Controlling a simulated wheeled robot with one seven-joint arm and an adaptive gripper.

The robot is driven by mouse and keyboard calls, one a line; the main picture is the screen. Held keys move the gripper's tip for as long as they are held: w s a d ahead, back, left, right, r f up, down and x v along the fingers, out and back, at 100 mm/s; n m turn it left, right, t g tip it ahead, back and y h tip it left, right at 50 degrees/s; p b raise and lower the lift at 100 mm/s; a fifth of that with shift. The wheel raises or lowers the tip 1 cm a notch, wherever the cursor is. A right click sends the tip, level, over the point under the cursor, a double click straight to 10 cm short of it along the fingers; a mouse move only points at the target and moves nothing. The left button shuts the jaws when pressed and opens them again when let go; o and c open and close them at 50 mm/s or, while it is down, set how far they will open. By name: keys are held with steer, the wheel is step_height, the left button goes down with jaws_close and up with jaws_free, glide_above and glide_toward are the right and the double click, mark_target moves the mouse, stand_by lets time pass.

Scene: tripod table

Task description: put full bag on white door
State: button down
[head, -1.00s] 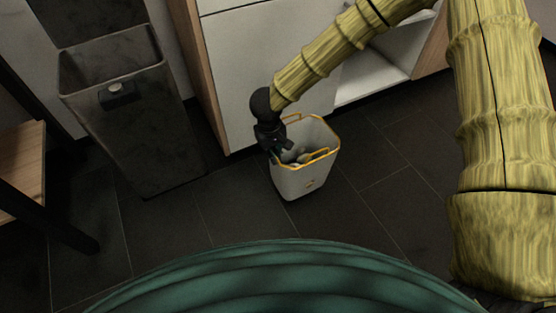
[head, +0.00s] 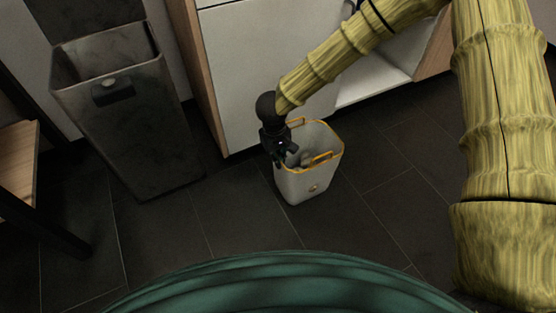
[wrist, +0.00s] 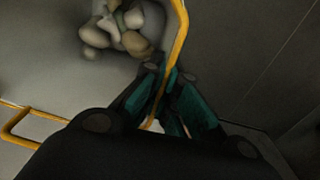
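The bag (head: 296,187), a light grey tub shape with a yellow rim and yellow handles, stands upright on the floor. Several pale lumpy items lie inside it, clearer in the wrist view (wrist: 124,24). My gripper (head: 287,154) is at its left rim. In the wrist view my gripper (wrist: 171,75) has its teal-padded fingers apart, one on each side of the yellow rim, with the rim passing between them. Firm contact with the rim cannot be made out. The white door (head: 245,60) is the cabinet front behind the bag.
A tall dark grey bin (head: 135,125) stands at the left. A wooden shelf with a black frame (head: 18,165) is at the far left edge. An open white cabinet shelf (head: 375,80) is right of the door. Dark tiled floor (head: 385,215) is clear right of the bag.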

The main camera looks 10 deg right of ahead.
stand_by(0.3)
steer(key=c, duration=1.6)
jaws_free()
steer(key=shift+c, duration=0.2)
step_height(320, 180, up, 12)
steer(key=p, duration=0.6)
steer(key=shift+s+a+p, duration=0.15)
steer(key=shift+a+p, duration=0.15)
steer(key=shift+a, duration=0.1)
